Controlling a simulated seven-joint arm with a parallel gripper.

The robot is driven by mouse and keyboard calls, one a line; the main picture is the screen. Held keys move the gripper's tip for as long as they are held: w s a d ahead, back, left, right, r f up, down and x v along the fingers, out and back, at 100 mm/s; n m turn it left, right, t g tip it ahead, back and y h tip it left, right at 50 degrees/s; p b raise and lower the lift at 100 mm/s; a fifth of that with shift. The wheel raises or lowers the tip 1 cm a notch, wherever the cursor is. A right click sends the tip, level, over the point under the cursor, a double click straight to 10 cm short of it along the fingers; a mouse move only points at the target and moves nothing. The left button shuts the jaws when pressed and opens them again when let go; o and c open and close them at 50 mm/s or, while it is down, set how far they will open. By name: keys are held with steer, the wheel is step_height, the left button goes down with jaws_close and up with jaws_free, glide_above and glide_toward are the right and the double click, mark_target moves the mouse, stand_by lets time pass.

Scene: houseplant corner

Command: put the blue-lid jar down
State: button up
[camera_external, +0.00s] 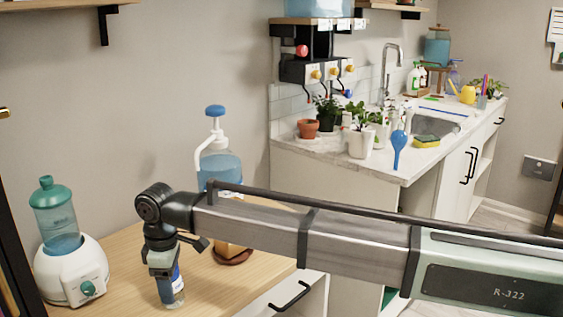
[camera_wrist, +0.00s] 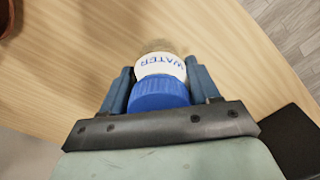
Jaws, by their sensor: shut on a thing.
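The blue-lid jar (camera_wrist: 159,95) is between the two fingers of my gripper (camera_wrist: 160,88) in the wrist view, with its blue lid toward the camera and a white label reading "WATER". My gripper is shut on it. In the external view the jar (camera_external: 171,288) hangs below my gripper (camera_external: 164,265), roughly upright, over the light wooden table (camera_external: 118,255). Its lid is hidden by the gripper there. I cannot tell whether its base touches the table.
A white dispenser (camera_external: 70,275) with a teal-lidded bottle stands left of the jar. A blue pump bottle (camera_external: 217,168) and a brown saucer (camera_external: 232,257) are behind my arm. Bare wood lies between the dispenser and jar. Potted plants (camera_external: 361,140) stand on the far counter.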

steer(key=shift+f, duration=0.15)
steer(key=o, duration=1.2)
steer(key=shift+c, duration=0.2)
step_height(320, 180, up, 12)
steer(key=shift+r, duration=0.15)
steer(key=shift+d, duration=0.1)
